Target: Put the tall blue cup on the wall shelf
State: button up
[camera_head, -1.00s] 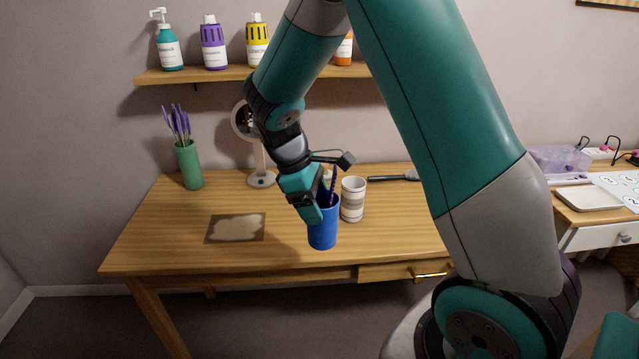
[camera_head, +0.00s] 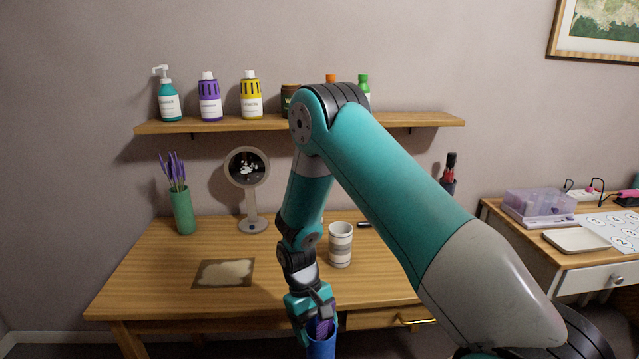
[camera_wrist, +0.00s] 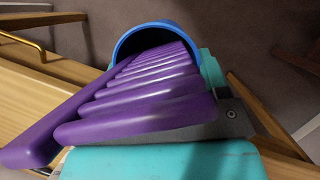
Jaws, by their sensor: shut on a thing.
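The tall blue cup (camera_head: 321,348) is at the bottom edge of the head view, partly cut off, in front of the desk's front edge. My gripper (camera_head: 312,312) is shut on it near its rim. In the wrist view, the cup's blue rim (camera_wrist: 128,40) shows, with a ribbed purple thing (camera_wrist: 150,95) sticking out toward the camera. The wall shelf (camera_head: 215,125) is a wooden board on the wall above the desk. The cup is well below the shelf and nearer to me.
On the shelf stand a teal pump bottle (camera_head: 168,102), a purple bottle (camera_head: 210,100), a yellow bottle (camera_head: 250,98), a dark jar (camera_head: 290,97) and more bottles. The shelf's right end looks bare. A striped cup (camera_head: 341,246) and a round mirror (camera_head: 247,168) stand on the desk.

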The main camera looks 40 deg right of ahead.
aim_at(430, 116)
jog(key=z, duration=0.5)
jog(key=k, duration=1.1)
jog(key=z, duration=0.9)
jog(key=i, duration=1.15)
jog(key=u, duration=0.8)
